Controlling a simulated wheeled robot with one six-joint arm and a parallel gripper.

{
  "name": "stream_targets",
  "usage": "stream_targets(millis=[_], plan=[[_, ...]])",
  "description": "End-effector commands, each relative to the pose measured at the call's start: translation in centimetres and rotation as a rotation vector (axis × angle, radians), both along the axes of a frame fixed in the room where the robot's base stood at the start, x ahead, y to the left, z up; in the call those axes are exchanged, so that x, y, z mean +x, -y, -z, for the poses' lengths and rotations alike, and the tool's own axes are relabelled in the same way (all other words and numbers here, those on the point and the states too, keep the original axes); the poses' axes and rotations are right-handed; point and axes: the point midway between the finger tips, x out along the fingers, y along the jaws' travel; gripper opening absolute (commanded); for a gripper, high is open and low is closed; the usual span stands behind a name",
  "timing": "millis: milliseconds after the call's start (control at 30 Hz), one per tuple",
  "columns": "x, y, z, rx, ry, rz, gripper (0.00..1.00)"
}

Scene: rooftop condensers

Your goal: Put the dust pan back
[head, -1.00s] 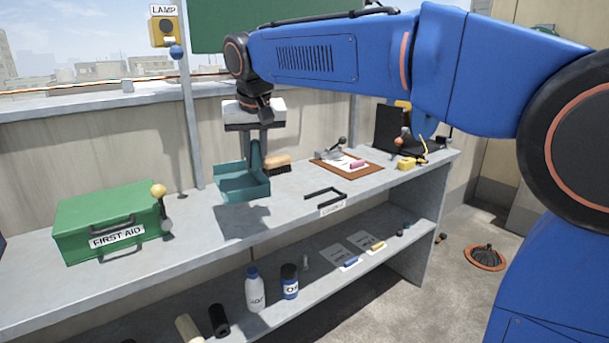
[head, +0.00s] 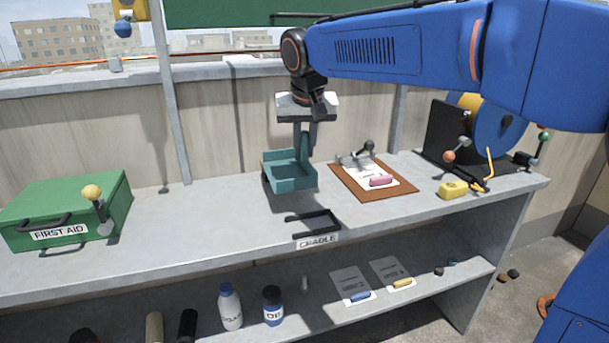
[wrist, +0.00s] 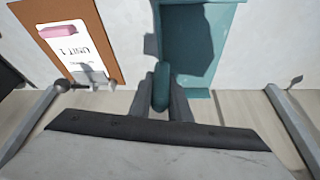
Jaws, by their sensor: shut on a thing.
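The teal dust pan (head: 290,176) hangs in my gripper (head: 306,138) above the bench, its tray facing the front. My gripper is shut on the pan's upright handle, which also shows in the wrist view (wrist: 161,88) between the fingers. A black U-shaped cradle (head: 313,222), labelled CRADLE, lies at the bench's front edge, in front of and slightly right of the pan. The brush seen earlier is hidden in the head view now.
A brown clipboard (head: 372,182) with a pink piece lies right of the pan. A yellow block (head: 453,190) is farther right. The green first aid box (head: 66,209) stands at left. Bare bench (head: 200,225) lies between box and cradle. Bottles (head: 230,308) stand on the lower shelf.

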Motion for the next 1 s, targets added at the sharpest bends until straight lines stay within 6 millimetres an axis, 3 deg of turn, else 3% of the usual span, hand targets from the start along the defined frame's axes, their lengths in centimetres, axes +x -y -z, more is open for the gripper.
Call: stream_targets(millis=[600, 967, 1000], plan=[[0.0, 0.0, 6.2, 0.000, 0.000, 0.000, 0.00], [0.0, 0.0, 6.5, 0.001, 0.000, 0.001, 0.00], [0.0, 0.0, 6.6, 0.001, 0.000, 0.001, 0.19]])
